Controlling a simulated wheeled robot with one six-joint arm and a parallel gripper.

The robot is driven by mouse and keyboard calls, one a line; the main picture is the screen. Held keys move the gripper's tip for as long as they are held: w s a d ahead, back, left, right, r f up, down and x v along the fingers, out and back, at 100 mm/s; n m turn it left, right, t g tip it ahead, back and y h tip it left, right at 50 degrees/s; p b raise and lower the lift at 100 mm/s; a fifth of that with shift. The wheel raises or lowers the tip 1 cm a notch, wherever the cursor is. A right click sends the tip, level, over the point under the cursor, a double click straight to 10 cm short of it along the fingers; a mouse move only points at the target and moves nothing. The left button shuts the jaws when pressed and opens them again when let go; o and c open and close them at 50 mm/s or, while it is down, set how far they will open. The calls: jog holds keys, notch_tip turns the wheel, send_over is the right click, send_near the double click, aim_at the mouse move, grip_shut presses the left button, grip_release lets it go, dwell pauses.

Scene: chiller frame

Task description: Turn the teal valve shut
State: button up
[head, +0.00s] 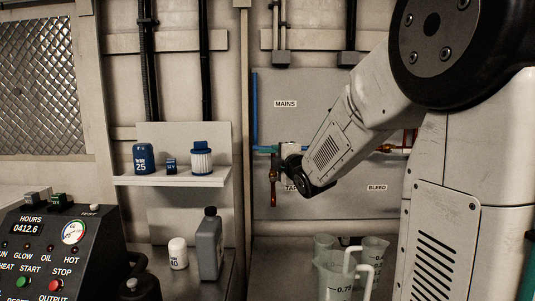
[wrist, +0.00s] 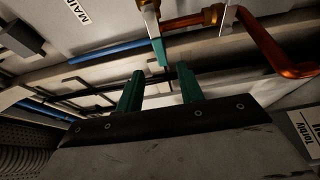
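The teal valve lever (wrist: 158,50) shows in the wrist view, hanging from a metal valve body (wrist: 150,8) between a blue pipe and a copper pipe. My gripper (wrist: 160,72) is open, with its two green fingers apart. The lever's free end lines up with the gap between the fingertips, and neither finger visibly touches it. I cannot tell how deep it sits between them. In the head view my wrist is in front of the pipes below the MAINS label (head: 285,104) and hides most of the valve and my fingers.
A copper pipe (wrist: 262,45) bends down at the right in the wrist view; a blue pipe (wrist: 105,52) runs left.

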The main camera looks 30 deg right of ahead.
aim_at(267, 151)
jog(key=x, duration=0.6)
jog(key=shift+w, duration=0.15)
jog(key=shift+c, duration=0.4)
grip_shut()
